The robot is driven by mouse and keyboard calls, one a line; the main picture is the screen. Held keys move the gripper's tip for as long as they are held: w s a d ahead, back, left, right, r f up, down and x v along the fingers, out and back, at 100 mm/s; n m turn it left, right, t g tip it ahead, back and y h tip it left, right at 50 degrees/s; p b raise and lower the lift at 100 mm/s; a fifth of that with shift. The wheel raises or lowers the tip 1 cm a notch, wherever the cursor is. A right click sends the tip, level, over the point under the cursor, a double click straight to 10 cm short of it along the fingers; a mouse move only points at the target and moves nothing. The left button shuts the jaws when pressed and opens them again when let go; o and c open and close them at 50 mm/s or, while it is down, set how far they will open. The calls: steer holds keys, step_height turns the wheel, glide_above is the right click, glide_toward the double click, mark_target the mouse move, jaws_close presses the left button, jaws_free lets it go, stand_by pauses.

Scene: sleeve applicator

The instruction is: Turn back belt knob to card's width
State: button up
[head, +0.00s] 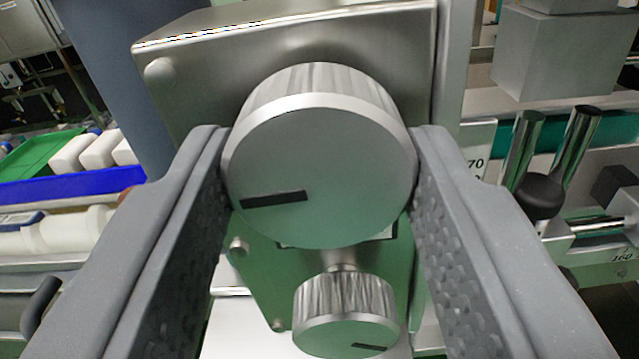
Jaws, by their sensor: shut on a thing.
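A large round metal knob (325,165) with a ribbed rim fills the middle of the head view. Its flat face carries a short black pointer mark at the lower left, tilted slightly up to the right. My gripper (320,160) is shut on this knob, one grey finger on each side of its rim. A smaller ribbed metal knob (346,310) sits below it, with a black mark at the lower right of its face. I cannot tell from a label which knob is the back belt knob. No card is recognisable, and the scale behind the large knob is mostly hidden.
A metal housing (290,40) stands behind the knobs. At the left, white bottles (75,153) lie by a blue rail (75,187) and a green tray (40,155).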

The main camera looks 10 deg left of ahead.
steer(key=n, duration=0.5)
steer(key=shift+d+b, duration=0.1)
steer(key=shift+b, duration=0.2)
steer(key=n, duration=0.1)
steer(key=n+b, duration=0.1)
steer(key=n, duration=0.1)
steer(key=shift+f+n, duration=0.2)
steer(key=shift+n, duration=0.1)
steer(key=n+b, duration=0.3)
steer(key=shift+n, duration=0.3)
steer(key=n+b, duration=0.3)
steer(key=shift+f+n, duration=0.1)
steer(key=shift+n, duration=0.2)
steer(key=shift+n+b, duration=0.9)
steer(key=shift+b, duration=0.05)
steer(key=n+b, duration=0.3)
steer(key=n, duration=0.1)
steer(key=shift+n, duration=0.3)
steer(key=n+b, duration=0.2)
steer(key=n, duration=0.1)
steer(key=shift+n+b, duration=0.3)
steer(key=shift+n, duration=1.6)
